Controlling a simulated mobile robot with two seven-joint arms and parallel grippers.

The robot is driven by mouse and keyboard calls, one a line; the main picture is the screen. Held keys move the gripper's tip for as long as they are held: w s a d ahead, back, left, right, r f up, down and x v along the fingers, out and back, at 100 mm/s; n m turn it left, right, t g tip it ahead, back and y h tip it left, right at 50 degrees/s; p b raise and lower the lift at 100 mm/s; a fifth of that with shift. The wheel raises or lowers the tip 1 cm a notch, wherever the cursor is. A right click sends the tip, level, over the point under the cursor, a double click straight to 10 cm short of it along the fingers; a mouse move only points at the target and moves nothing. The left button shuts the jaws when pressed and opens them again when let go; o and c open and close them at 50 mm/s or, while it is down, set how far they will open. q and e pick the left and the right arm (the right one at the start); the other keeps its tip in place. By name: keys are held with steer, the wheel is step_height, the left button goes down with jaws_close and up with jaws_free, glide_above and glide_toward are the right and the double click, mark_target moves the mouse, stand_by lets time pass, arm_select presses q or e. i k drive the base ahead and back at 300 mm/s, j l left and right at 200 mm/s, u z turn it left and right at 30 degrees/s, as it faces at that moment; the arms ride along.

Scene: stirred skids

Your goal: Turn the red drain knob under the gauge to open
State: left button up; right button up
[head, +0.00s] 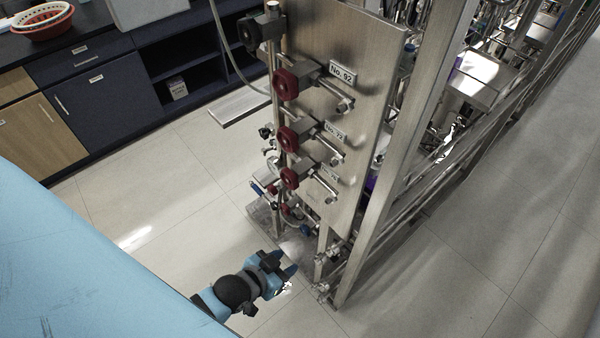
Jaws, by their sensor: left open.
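Which knob is the drain knob is also unclear. My left gripper (282,264) is open and empty, low in front of the panel's foot, below and apart from all three knobs. My right gripper is out of view.
Steel frame posts (405,150) and pipework stand right of the panel. Small valves and a blue-handled fitting (305,230) sit low near my left gripper. Dark cabinets (110,85) line the back left. The tiled floor (150,200) left of the skid is clear.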

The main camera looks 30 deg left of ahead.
mark_target(272, 189)
steer(key=j+z, duration=0.5)
steer(key=j, duration=0.55)
steer(key=k+j+z, duration=0.1)
steer(key=j, duration=0.4)
steer(key=j+z, duration=0.1)
steer(key=j, duration=0.45)
steer(key=k+j, duration=0.1)
steer(key=j, duration=0.4)
steer(key=k+j, duration=0.1)
steer(key=j, duration=0.45)
steer(key=k+j, duration=0.1)
steer(key=j, duration=0.4)
steer(key=k+j, duration=0.1)
steer(key=j, duration=0.4)
steer(key=k+j+z, duration=0.1)
steer(key=j, duration=0.45)
